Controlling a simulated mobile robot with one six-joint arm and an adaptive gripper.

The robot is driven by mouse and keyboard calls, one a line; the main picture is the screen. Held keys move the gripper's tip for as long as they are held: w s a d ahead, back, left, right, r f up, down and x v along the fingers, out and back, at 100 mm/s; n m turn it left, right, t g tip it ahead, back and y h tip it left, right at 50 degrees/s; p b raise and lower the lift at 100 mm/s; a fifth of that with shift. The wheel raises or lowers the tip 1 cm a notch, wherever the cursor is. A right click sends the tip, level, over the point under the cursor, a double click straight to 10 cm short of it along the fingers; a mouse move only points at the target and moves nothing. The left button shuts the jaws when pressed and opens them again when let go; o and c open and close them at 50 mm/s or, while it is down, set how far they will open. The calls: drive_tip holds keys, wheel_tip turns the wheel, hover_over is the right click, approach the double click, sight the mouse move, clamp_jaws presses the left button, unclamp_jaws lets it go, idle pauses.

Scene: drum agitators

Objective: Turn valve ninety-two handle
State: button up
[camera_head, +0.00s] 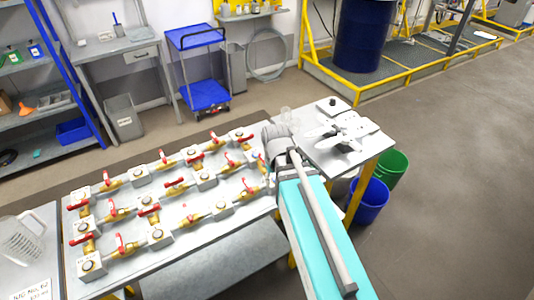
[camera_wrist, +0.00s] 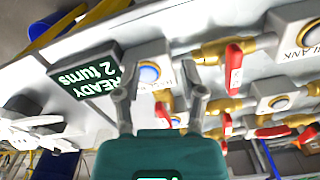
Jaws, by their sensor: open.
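Brass valves with red handles and white-grey blocks stand in rows on a bench (camera_head: 170,285) in the head view. No label reading ninety-two is legible, so I cannot tell which valve it is. In the wrist view my gripper (camera_wrist: 160,82) is open, its two fingers spread over the bench. A red handle (camera_wrist: 162,114) shows between the fingers, partly hidden by my gripper. Another red handle (camera_wrist: 233,67) is to the right. In the head view my arm hides the fingers.
A dark sign (camera_wrist: 88,85) reading "READY 2 turns" stands close left of the fingers. A side table with white propeller-like parts (camera_head: 342,131) adjoins the bench at the right. Blue (camera_head: 371,203) and green (camera_head: 391,168) buckets stand on the floor. Open floor lies at the right.

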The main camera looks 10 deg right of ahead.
drive_tip(key=w+r+n+p, duration=0.3)
drive_tip(key=w+r+p, duration=0.7)
drive_tip(key=w, duration=0.3)
drive_tip(key=shift+a+r, duration=0.4)
drive_tip(key=shift+r, duration=0.2)
drive_tip(key=shift+f, duration=0.15)
wheel_tip(320, 180, down, 14)
drive_tip(key=b, duration=1.3)
drive_tip(key=shift+r+b, duration=0.25)
drive_tip(key=shift+b, duration=0.1)
clamp_jaws()
drive_tip(key=shift+d, duration=0.1)
